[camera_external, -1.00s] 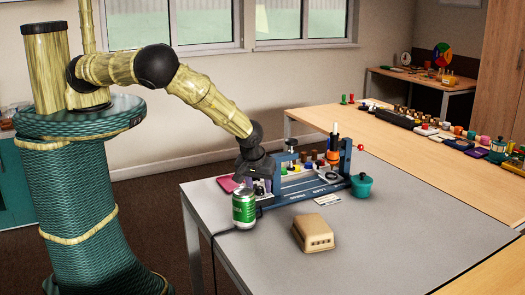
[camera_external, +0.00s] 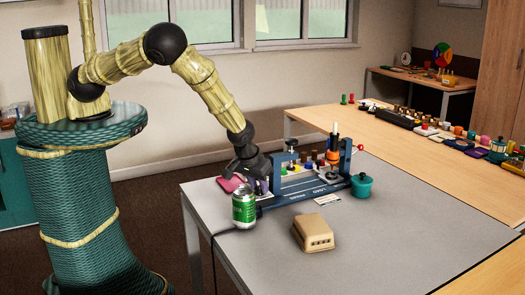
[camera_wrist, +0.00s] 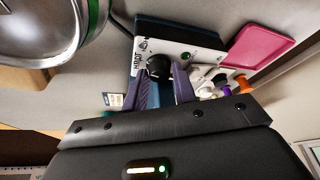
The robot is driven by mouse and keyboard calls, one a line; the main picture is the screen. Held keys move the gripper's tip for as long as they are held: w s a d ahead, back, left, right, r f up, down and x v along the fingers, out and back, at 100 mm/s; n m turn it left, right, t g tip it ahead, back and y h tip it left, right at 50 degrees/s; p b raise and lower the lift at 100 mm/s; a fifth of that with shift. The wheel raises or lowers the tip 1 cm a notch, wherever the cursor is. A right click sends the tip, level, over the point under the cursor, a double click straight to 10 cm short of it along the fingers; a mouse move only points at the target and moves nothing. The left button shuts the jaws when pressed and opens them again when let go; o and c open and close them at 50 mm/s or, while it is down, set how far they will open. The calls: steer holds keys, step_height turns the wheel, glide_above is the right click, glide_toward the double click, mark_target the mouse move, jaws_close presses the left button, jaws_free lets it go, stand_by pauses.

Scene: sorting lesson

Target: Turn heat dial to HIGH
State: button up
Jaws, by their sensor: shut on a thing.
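The heat dial (camera_wrist: 158,67) is a round black knob on a white panel (camera_wrist: 172,46) with printed lettering, seen in the wrist view. A small green light (camera_wrist: 186,57) is on the panel beside it. My gripper (camera_external: 259,188) is at the left end of the blue apparatus (camera_external: 305,187) in the external view. In the wrist view its purple fingers stand on either side of the dial, shut on it. The fingers and the distance hide part of the dial, and I cannot read its pointer setting.
A green can (camera_external: 244,209) stands close in front of my gripper. A pink tray (camera_external: 229,184) lies behind it. A tan block (camera_external: 314,233) and a teal pot (camera_external: 361,187) are on the grey table (camera_external: 370,245). The table's front right is clear.

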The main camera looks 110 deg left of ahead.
steer(key=m+t+b, duration=0.1)
steer(key=m+b, duration=0.2)
steer(key=shift+a+f+b, duration=0.1)
steer(key=shift+f+b, duration=0.1)
steer(key=shift+b, duration=0.2)
steer(key=shift+c, duration=0.2)
steer(key=shift+s+r+m+t+h+b, duration=0.15)
steer(key=shift+m+t+h+b, duration=0.4)
steer(key=shift+m+b, duration=0.8)
steer(key=shift+r+m, duration=0.1)
steer(key=shift+m, duration=0.15)
steer(key=o, duration=1)
steer(key=p+v, duration=0.2)
steer(key=v, duration=1.5)
steer(key=shift+r, duration=0.15)
